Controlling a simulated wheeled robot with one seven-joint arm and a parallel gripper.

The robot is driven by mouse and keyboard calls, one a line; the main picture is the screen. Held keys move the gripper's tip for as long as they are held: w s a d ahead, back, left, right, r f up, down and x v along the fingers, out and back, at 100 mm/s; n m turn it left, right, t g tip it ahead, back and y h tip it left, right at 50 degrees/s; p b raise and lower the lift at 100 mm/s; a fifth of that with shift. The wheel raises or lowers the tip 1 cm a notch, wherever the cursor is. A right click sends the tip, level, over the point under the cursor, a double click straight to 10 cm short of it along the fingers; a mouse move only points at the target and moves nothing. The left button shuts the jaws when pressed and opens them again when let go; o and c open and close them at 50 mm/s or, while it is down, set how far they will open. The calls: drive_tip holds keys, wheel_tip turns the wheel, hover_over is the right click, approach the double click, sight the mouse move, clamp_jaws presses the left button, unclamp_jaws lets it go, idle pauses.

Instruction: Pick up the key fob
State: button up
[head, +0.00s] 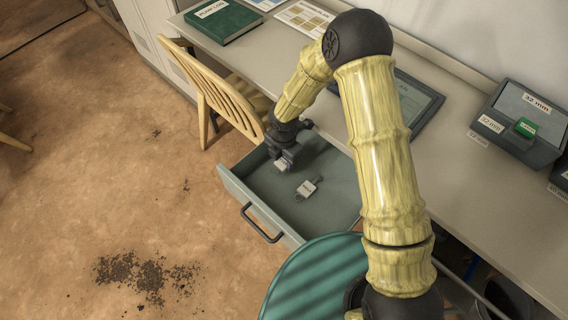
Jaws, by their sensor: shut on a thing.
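My gripper (284,158) points down into the open grey drawer (235,186), near its left back part. It is shut on a small pale object (281,164), mostly hidden by the fingers. I cannot tell for sure whether this is the key fob. A second small grey item with a white label (306,188) lies on the drawer floor, to the right and nearer the front, apart from the gripper. Its lettering is too small to read.
The drawer has a dark handle (262,225) and hangs under the long desk (470,200). A wooden chair (215,90) stands close to its left. A teal round surface (318,280) is at its right front. A green book (222,21) and grey bins (518,120) stand on the desk.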

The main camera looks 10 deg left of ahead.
sight(284, 161)
wheel_tip(284, 161, up, 6)
drive_tip(key=shift+f, duration=0.25)
idle(0.5)
drive_tip(key=shift+p, duration=0.3)
idle(0.7)
